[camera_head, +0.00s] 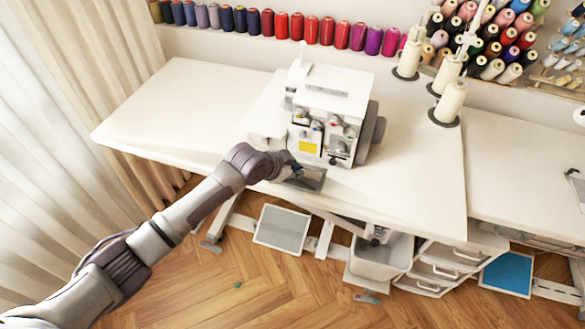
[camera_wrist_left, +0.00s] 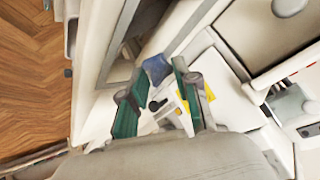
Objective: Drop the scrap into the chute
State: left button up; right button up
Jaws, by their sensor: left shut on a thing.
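The scrap is a small blue piece of cloth (camera_wrist_left: 157,69) between the green-lined fingertips of my left gripper (camera_wrist_left: 159,82) in the left wrist view. In the head view my left gripper (camera_head: 296,169) is over the table, just in front of the sewing machine, and is shut on the scrap, which is mostly hidden there. A dark rectangular chute opening (camera_head: 314,181) lies in the table's front edge, right beside and below the gripper. The same recess shows at the upper left of the wrist view (camera_wrist_left: 121,73). My right gripper is not in view.
The white sewing machine (camera_head: 333,100) stands close behind the gripper. Thread cones (camera_head: 451,101) stand to the right. A pale bin (camera_head: 376,263) sits under the white table (camera_head: 165,105). A small green bit (camera_head: 238,285) lies on the floor. The table's left part is clear.

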pick_arm(q)
jog(key=o, duration=0.7)
jog(key=shift+o, duration=0.2)
jog(key=shift+a+r, duration=0.1)
jog(key=v, duration=1.1)
jog(key=shift+s+a+r, duration=0.15)
jog(key=shift+s+r, duration=0.1)
jog(key=shift+s, duration=0.05)
